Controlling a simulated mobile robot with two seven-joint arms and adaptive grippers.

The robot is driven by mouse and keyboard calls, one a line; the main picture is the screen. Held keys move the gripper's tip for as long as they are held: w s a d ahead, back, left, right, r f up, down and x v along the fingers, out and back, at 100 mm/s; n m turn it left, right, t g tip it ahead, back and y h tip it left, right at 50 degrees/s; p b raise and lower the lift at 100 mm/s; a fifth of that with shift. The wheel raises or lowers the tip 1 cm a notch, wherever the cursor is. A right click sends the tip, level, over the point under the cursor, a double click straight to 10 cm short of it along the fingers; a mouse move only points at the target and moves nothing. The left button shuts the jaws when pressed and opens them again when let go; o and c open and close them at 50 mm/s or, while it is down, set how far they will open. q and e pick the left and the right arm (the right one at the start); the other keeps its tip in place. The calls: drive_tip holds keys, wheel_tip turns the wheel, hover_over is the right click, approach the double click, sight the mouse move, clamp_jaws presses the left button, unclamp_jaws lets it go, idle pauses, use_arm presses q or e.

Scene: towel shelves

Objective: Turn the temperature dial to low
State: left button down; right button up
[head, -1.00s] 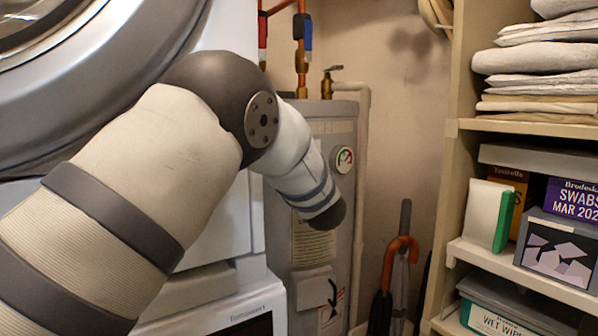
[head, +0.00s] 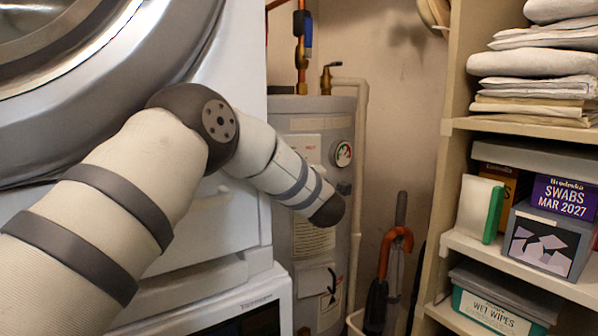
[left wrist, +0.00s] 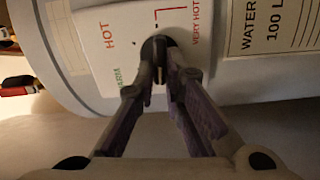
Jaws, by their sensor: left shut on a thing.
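The water heater (head: 345,112) is a grey upright tank, also filling the top of the left wrist view (left wrist: 75,85). Its dark temperature dial (left wrist: 158,46) sits on a white panel (left wrist: 88,20) lettered HOT and VERY HOT in red and, partly covered, a green word ending in "ARM". My left gripper (left wrist: 160,74) has its fingertips closed on the dial, one finger on each side. In the head view my left arm reaches across to the tank; its fingers and the dial cannot be made out there. My right gripper is in neither view.
A white front-loading machine (head: 130,75) stands close at the left of the tank. Shelves (head: 520,128) with towels and boxes stand at the right. A round gauge (head: 342,152) and copper pipes (head: 302,50) are on the tank. An orange-handled umbrella (head: 398,240) stands right of it.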

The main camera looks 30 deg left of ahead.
use_arm(q)
drive_tip(key=shift+n, duration=0.5)
idle(0.3)
drive_tip(key=c, duration=1.7)
unclamp_jaws()
drive_tip(key=shift+w+d, duration=0.1)
